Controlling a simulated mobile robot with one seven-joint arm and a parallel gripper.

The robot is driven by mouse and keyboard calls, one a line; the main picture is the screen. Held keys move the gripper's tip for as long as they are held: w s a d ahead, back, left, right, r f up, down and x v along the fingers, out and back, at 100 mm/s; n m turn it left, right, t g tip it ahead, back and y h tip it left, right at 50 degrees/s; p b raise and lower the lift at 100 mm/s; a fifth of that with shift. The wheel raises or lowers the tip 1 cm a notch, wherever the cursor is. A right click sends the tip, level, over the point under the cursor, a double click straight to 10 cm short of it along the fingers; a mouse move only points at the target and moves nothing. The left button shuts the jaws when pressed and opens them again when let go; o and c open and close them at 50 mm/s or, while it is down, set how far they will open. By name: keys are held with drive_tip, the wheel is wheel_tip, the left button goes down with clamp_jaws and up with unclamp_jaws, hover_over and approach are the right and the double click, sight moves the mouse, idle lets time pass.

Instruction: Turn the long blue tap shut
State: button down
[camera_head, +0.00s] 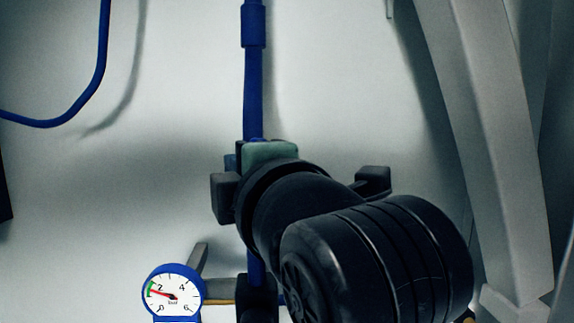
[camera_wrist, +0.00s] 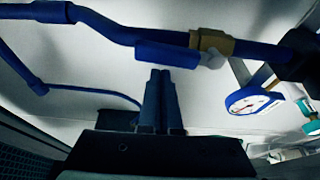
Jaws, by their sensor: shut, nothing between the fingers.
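In the wrist view the long blue tap handle (camera_wrist: 166,56) lies alongside the blue pipe (camera_wrist: 105,28), roughly in line with it. Its right end meets a brass valve body (camera_wrist: 213,41). My gripper (camera_wrist: 160,72) is shut and empty, with its two blue-grey fingertips just below the handle; I cannot tell whether they touch it. In the head view my dark wrist covers the middle of the upright blue pipe (camera_head: 253,80), and the tap and fingertips are hidden behind it.
A blue-rimmed pressure gauge (camera_head: 172,294) stands low on the left, and also shows in the wrist view (camera_wrist: 254,98). A curved blue hose (camera_head: 100,60) hangs at the upper left. A grey slanted post (camera_head: 485,150) stands on the right.

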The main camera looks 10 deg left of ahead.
drive_tip(key=w+d+f+m+t+h+b, duration=0.1)
drive_tip(key=d+f+m+t+b, duration=0.1)
drive_tip(key=m, duration=0.8)
drive_tip(key=w+d+f+m+t+h+b, duration=0.1)
drive_tip(key=d+f+m+t+h+b, duration=0.1)
drive_tip(key=d+m+t+b, duration=0.2)
drive_tip(key=d+m+b, duration=0.1)
drive_tip(key=m+b, duration=0.2)
drive_tip(key=m, duration=0.3)
drive_tip(key=shift+w+d+f+h+b, duration=0.15)
drive_tip(key=shift+d+f+h+b, duration=0.15)
drive_tip(key=shift+d+b, duration=0.05)
drive_tip(key=shift+f, duration=0.1)
idle(0.6)
